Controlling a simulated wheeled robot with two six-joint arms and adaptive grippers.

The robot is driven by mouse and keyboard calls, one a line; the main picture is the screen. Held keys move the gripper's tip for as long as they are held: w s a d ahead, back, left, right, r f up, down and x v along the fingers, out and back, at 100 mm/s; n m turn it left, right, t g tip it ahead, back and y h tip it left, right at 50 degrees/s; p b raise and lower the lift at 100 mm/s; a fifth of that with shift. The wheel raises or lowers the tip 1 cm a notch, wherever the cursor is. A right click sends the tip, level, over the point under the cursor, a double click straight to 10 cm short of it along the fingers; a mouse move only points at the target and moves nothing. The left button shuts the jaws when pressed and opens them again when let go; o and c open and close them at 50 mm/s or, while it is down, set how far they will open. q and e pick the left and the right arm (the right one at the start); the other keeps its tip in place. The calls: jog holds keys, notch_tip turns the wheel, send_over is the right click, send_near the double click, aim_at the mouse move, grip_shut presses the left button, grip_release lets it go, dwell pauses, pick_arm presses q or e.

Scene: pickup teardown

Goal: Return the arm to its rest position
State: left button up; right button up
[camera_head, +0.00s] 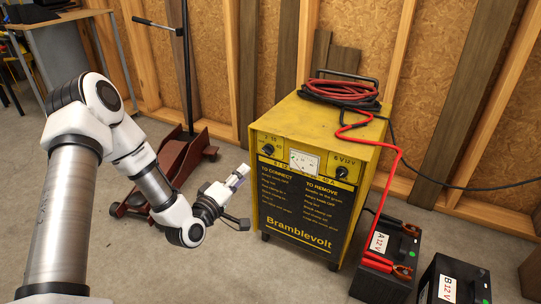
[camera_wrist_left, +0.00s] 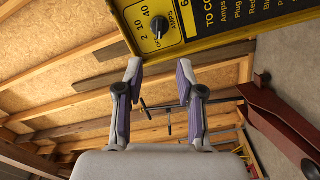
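My left arm comes in from the left in the head view. Its gripper (camera_head: 238,178) is just left of the yellow charger (camera_head: 340,128) and in front of its left edge, apart from it as far as I can tell. In the left wrist view the two fingers of the gripper (camera_wrist_left: 159,72) stand apart with nothing between them. The charger's amps knob (camera_wrist_left: 159,26) shows beyond the fingertips there. My right gripper is not in view.
Battery A (camera_head: 388,262) and battery B (camera_head: 452,284) stand right of the charger; red clamps lie on battery A. Red cable (camera_head: 340,90) is coiled on the charger. A reddish floor jack (camera_head: 172,170) stands behind my arm. A workbench (camera_head: 60,20) is at the back left.

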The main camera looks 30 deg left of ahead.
pick_arm(q)
jog(key=shift+f, duration=0.1)
jog(key=s+d+f+m+g+h+p, duration=0.4)
jog(key=s+d+f+g, duration=0.35)
jog(key=d+f, duration=0.5)
jog(key=s+d+f+m+g+y+p, duration=0.15)
jog(key=s+f+m+g, duration=0.3)
jog(key=s, duration=0.65)
jog(key=s+f+m+g+y, duration=0.25)
jog(key=s+f+g, duration=0.25)
jog(key=s, duration=0.6)
notch_tip(320, 180, up, 38)
jog(key=s+m+g+p, duration=0.1)
jog(key=m+p, duration=0.1)
jog(key=p, duration=3.5)
jog(key=shift+s+a, duration=0.2)
jog(key=shift+a, duration=0.05)
